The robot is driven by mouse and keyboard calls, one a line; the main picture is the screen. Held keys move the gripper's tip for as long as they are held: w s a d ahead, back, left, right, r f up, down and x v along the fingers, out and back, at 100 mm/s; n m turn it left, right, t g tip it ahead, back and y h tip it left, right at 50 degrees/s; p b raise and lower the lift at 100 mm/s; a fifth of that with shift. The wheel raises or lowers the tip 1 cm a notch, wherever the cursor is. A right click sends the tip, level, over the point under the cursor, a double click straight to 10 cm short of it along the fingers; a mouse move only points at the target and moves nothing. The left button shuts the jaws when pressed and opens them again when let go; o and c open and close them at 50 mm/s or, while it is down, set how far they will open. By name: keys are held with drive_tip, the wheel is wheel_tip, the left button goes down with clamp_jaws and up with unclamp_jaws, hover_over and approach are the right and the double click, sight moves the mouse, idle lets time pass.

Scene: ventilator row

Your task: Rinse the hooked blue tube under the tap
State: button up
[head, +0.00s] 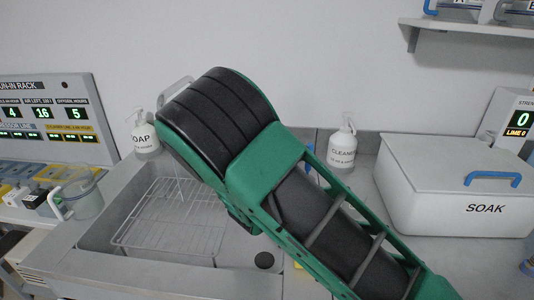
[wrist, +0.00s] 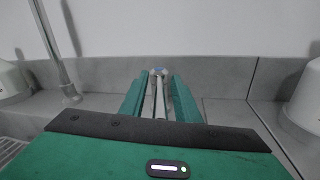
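My gripper (wrist: 159,82) shows in the wrist view as two green fingers pointing at the back wall. Between them is a thin pale grey part (wrist: 158,73) with a bluish rounded end. I cannot tell whether it is the hooked tube or a tap handle, or whether the fingers press on it. In the head view my arm hides the gripper. The tap (head: 176,84) is a grey curved spout behind the sink, partly hidden by my arm. Its upright (wrist: 57,55) stands left of my fingers in the wrist view. No hooked blue tube shows clearly.
The sink (head: 100,236) holds a wire rack (head: 160,215). A soap bottle (head: 146,138) stands left of the tap, a cleaner bottle (head: 342,148) right of my arm. A closed soak box (head: 455,190) fills the right counter. A low backsplash (wrist: 225,75) lies ahead of my fingers.

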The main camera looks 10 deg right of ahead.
drive_tip(key=s, duration=1)
drive_tip(key=shift+a, duration=0.25)
drive_tip(key=shift+s, duration=0.15)
